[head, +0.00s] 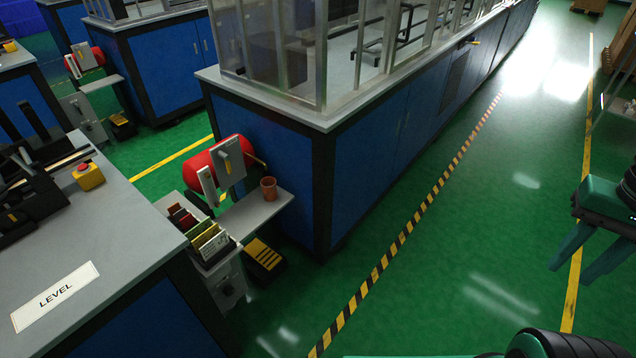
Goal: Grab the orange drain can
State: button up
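The drain can (268,189) is a small orange-brown cup. It stands upright on a narrow grey shelf (246,214) that juts out beside the blue cabinet, just right of a red drum. My gripper (572,274) shows at the right edge, with two teal fingers pointing down and left. The fingers are apart with nothing between them. The gripper is far to the right of the can, across the striped floor line, over open floor.
A red drum (210,168) with grey plates is left of the can. A divided tray (207,243) and a black-yellow pedal (264,257) are below. The blue cabinet (370,160) stands behind the can. A grey bench (110,225) is at left.

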aim_at(268, 184)
jog(key=z, duration=1.1)
jog(key=k, duration=1.2)
jog(key=u, duration=1.15)
jog(key=i, duration=1.3)
jog(key=z, duration=0.05)
